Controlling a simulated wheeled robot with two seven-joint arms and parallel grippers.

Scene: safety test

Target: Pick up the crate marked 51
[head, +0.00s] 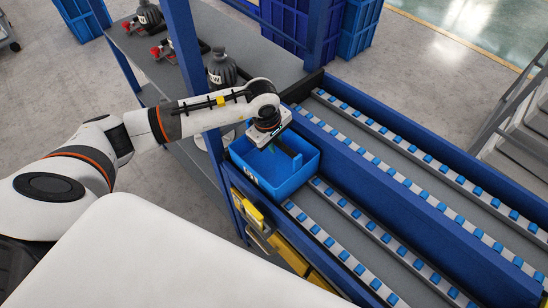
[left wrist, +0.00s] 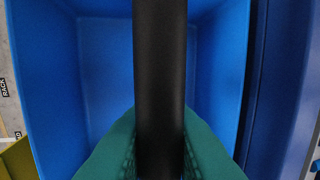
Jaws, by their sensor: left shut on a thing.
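A blue open crate (head: 300,180) sits at the near end of the roller conveyor, with a white marking on its left face too small to read for sure. My left gripper (head: 271,146) reaches down into the crate from above. In the left wrist view its green finger pads (left wrist: 160,160) are shut on a dark, straight bar (left wrist: 160,70), with the blue crate walls (left wrist: 215,60) around it. I cannot tell whether the bar is part of the crate or a separate thing inside it. My right gripper is not in view.
Blue roller lanes (head: 400,175) run to the lower right. A grey table (head: 160,70) with dark bottles (head: 221,68) and red-and-black items stands at the upper left. A blue post (head: 188,60) rises close to my arm. Blue bins (head: 290,25) stand behind.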

